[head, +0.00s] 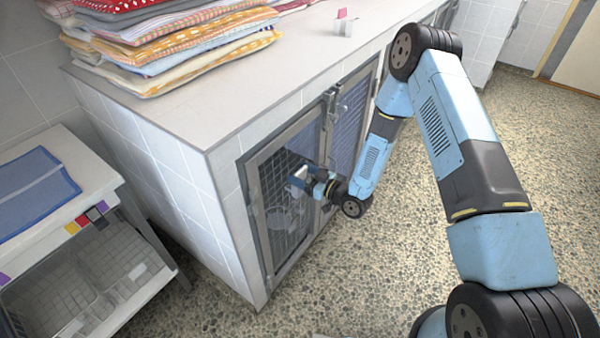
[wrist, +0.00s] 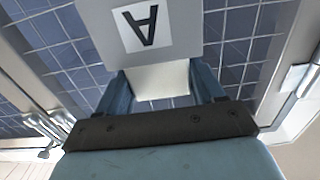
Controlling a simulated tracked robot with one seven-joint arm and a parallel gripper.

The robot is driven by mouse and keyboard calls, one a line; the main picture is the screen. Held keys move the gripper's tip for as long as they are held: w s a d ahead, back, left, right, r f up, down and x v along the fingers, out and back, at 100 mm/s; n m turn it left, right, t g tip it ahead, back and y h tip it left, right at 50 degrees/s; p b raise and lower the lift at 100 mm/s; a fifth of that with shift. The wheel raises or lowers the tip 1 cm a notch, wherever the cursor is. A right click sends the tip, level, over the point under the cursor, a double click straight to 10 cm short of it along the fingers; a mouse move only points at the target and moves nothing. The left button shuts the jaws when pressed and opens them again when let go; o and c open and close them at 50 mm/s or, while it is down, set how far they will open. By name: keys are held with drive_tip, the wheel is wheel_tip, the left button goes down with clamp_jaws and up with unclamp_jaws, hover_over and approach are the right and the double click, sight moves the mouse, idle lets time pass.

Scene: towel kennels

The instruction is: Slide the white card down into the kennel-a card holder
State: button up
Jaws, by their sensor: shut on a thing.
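My gripper (head: 312,178) is at the left kennel door, in front of its mesh. In the wrist view my gripper (wrist: 158,88) has its two blue fingers on either side of the white card (wrist: 158,82), shut on it. A grey card holder (wrist: 190,25) with a white label reading "A", upside down in this view, is directly beyond the card. The card's far edge meets or passes behind the holder's edge; I cannot tell how far it is inside. In the head view the holder and card are too small to tell apart.
The kennel door (head: 258,205) has a metal frame and mesh, with a second door (head: 350,120) to its right. Folded towels (head: 165,40) lie on the counter (head: 225,105). A trolley (head: 60,230) with a blue cloth (head: 32,190) stands at the left. Speckled floor lies open at right.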

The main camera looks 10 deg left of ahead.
idle(0.3)
drive_tip(key=o, duration=1.1)
drive_tip(key=v, duration=1.3)
drive_tip(key=shift+d, duration=0.35)
drive_tip(key=shift+f, duration=0.1)
